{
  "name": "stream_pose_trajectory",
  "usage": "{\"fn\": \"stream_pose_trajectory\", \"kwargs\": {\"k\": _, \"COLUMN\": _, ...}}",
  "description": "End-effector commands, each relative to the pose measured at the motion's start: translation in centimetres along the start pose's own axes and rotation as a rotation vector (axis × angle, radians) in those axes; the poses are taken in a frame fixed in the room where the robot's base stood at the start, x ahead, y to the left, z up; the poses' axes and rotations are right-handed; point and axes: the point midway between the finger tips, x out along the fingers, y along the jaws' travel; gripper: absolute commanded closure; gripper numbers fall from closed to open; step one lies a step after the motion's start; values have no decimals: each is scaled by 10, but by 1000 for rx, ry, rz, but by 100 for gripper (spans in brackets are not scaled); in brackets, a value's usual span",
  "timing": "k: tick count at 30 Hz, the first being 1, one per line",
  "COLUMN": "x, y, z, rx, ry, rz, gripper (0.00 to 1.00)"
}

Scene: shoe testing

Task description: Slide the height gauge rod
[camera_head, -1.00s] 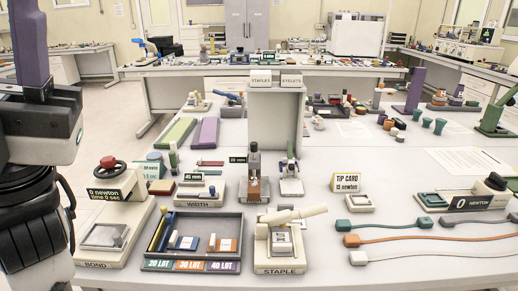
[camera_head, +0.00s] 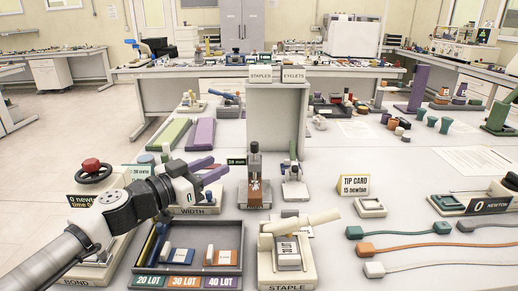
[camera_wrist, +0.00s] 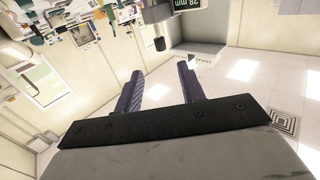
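My gripper (camera_head: 211,168) is over the left half of the table in the head view. Its two purple fingers point right, open with nothing between them; they also show open in the wrist view (camera_wrist: 159,78). A small green reading sign (camera_head: 236,160) stands just right of the fingertips. In the tilted wrist view, a green sign reading 28 mm (camera_wrist: 186,4) is at the top edge, near a thin rod with a dark end (camera_wrist: 159,44), apart from the fingers. I cannot tell for sure which part is the height gauge rod. My gripper partly hides the WIDTH gauge (camera_head: 196,210).
A grey lot tray (camera_head: 228,225) and the STAPLE device (camera_head: 268,262) stand in front. An upright stand (camera_head: 254,175) is right of the fingers. Green (camera_head: 168,134) and purple (camera_head: 201,132) slabs lie behind. The BOND device (camera_head: 73,266) is partly under my arm.

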Motion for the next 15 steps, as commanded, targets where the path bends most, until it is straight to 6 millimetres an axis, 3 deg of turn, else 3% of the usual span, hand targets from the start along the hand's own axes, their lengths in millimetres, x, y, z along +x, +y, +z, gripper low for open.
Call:
{"fn": "stream_pose_trajectory", "kwargs": {"k": 5, "x": 15, "y": -1, "z": 0, "rx": -7, "ry": -4, "rz": 0, "gripper": 61}}
{"fn": "stream_pose_trajectory", "kwargs": {"k": 15, "x": 85, "y": 1, "z": 0, "rx": -5, "ry": -3, "rz": 3, "gripper": 61}}
